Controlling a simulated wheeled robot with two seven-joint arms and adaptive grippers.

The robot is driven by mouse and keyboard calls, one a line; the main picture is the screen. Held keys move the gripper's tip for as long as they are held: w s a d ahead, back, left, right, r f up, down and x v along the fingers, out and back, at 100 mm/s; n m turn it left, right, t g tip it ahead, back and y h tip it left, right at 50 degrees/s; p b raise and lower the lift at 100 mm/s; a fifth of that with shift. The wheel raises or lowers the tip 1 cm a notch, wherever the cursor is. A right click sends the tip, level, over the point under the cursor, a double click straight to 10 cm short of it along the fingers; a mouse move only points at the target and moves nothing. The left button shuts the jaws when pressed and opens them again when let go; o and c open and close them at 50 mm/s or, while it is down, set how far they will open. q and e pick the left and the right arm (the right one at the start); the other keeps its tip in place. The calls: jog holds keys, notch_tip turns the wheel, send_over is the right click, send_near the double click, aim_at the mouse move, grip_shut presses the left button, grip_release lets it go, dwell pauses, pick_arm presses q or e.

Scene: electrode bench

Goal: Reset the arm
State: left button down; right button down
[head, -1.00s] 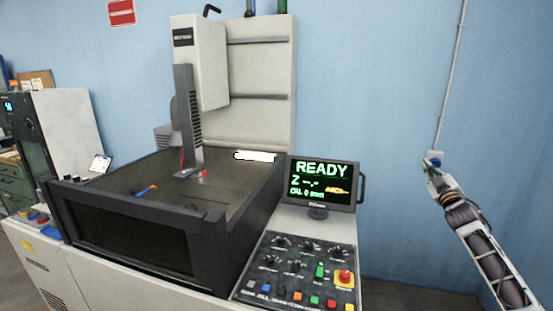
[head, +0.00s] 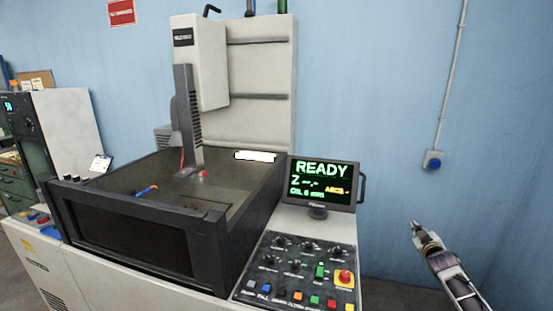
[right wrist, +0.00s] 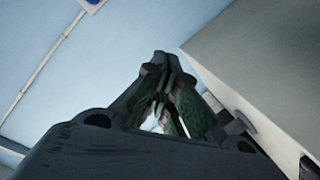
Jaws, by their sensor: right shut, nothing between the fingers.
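My right gripper (head: 416,228) is at the right of the head view, in the air in front of the blue wall and right of the machine's control panel. It is shut and empty. In the right wrist view its fingers (right wrist: 162,62) meet at the tips, with nothing between them. The electrode machine (head: 245,80) stands in the middle of the head view, apart from the gripper. Its screen (head: 322,183) reads READY. My left gripper is not in view.
The control panel (head: 297,272) has knobs, coloured buttons and a red stop button (head: 344,276). A blue-handled tool (head: 147,190) lies in the dark tank (head: 210,240). A wall socket (head: 433,160) sits above my right gripper. The space around that gripper looks clear.

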jog(key=s+a+f+g, duration=0.1)
jog(key=s+a+f, duration=0.15)
jog(key=f, duration=0.65)
jog(key=s+a+f+g, duration=0.15)
jog(key=s+f, duration=0.25)
jog(key=f, duration=0.4)
jog(key=s+a+f+g, duration=0.15)
jog(key=s+f, duration=0.25)
jog(key=f, duration=0.5)
jog(key=s+a+f+m+g+y, duration=0.1)
jog(key=s+a+f+g, duration=0.15)
jog(key=s+f, duration=0.65)
jog(key=s+a+f+g+y, duration=0.1)
jog(key=s+a+f, duration=0.3)
jog(key=s+f, duration=0.5)
jog(key=s+a+f+g, duration=0.2)
jog(key=s+a+f, duration=0.3)
jog(key=s, duration=0.9)
jog(key=s+a+f+g+y, duration=0.1)
jog(key=s+a+f+g, duration=0.2)
jog(key=s, duration=1.1)
jog(key=s+a+f+g, duration=0.2)
jog(key=s+a+f, duration=0.7)
jog(key=s+f, duration=0.4)
jog(key=shift+s+m+y, duration=0.3)
jog(key=shift+s+m, duration=0.1)
jog(key=shift+s, duration=0.65)
